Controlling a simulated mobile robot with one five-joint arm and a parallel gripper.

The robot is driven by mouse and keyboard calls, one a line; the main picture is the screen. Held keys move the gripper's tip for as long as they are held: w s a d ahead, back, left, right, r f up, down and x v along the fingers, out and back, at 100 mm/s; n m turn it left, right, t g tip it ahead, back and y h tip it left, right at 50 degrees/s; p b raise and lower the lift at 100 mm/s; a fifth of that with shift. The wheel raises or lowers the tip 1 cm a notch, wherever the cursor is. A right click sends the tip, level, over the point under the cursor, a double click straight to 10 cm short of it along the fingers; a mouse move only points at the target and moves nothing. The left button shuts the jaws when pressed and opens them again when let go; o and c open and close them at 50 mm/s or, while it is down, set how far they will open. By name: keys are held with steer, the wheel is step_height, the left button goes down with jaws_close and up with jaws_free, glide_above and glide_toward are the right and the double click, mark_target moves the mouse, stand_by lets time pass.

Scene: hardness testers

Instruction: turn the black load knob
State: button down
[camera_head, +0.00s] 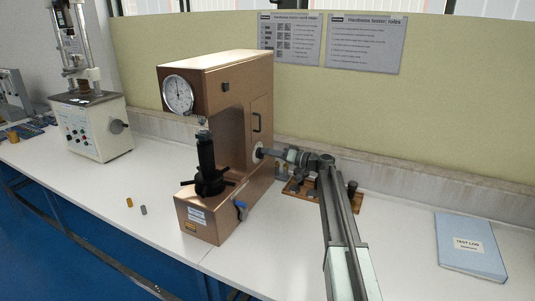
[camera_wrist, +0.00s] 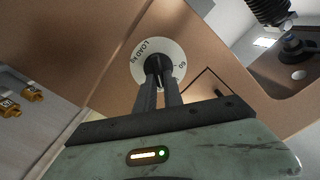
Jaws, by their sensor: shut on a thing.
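The copper-brown hardness tester (camera_head: 225,150) stands on the white bench in the head view, its round dial facing front left. My gripper (camera_head: 264,152) reaches its right side from the right. In the wrist view, the black load knob (camera_wrist: 156,62) sits at the centre of a round white plate (camera_wrist: 140,70) marked "LOAD kg". My gripper (camera_wrist: 158,80) is shut on the knob there, with one finger on each side. The fingers hide part of the knob and the lower plate. In the head view the knob is mostly hidden by my gripper.
A wooden rack of small blocks (camera_head: 298,192) stands close behind and under my arm. A blue test log (camera_head: 470,246) lies at the right. Another tester (camera_head: 92,125) stands at the left. Two small cylinders (camera_head: 136,206) lie on the open bench in front.

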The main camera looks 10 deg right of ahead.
steer(key=shift+w+d+m, duration=0.1)
steer(key=shift+d+m, duration=0.05)
steer(key=shift+m, duration=0.45)
steer(key=c, duration=1.5)
jaws_free()
steer(key=shift+o, duration=0.2)
